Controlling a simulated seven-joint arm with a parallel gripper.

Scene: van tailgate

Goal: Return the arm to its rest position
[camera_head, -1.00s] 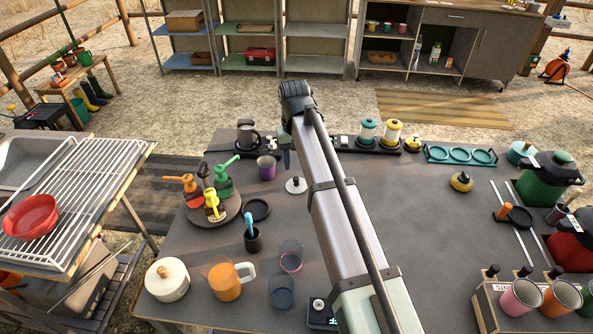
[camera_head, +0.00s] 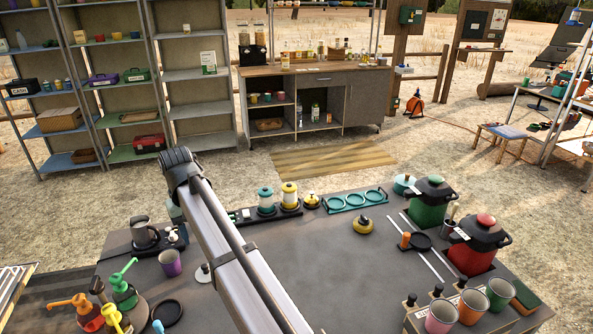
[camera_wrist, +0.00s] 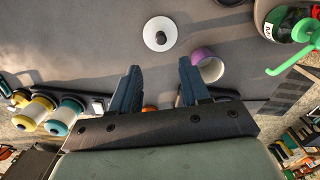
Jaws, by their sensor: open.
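My gripper shows in the wrist view (camera_wrist: 158,88) with its two dark blue fingers spread apart and nothing between them. It is above the grey table (camera_head: 310,265). In the wrist view a white lid with a dark knob (camera_wrist: 160,34) and a purple cup (camera_wrist: 208,66) lie beyond the fingertips, apart from them. In the head view my arm reaches from the bottom edge up to the table's far left edge.
Pump bottles (camera_head: 122,287), a purple cup (camera_head: 170,262) and a grey mug (camera_head: 143,231) stand left of my arm. Yellow and teal canisters (camera_head: 289,196) line the far edge. Green (camera_head: 429,203) and red (camera_head: 477,246) pots stand right. The table's middle is mostly clear.

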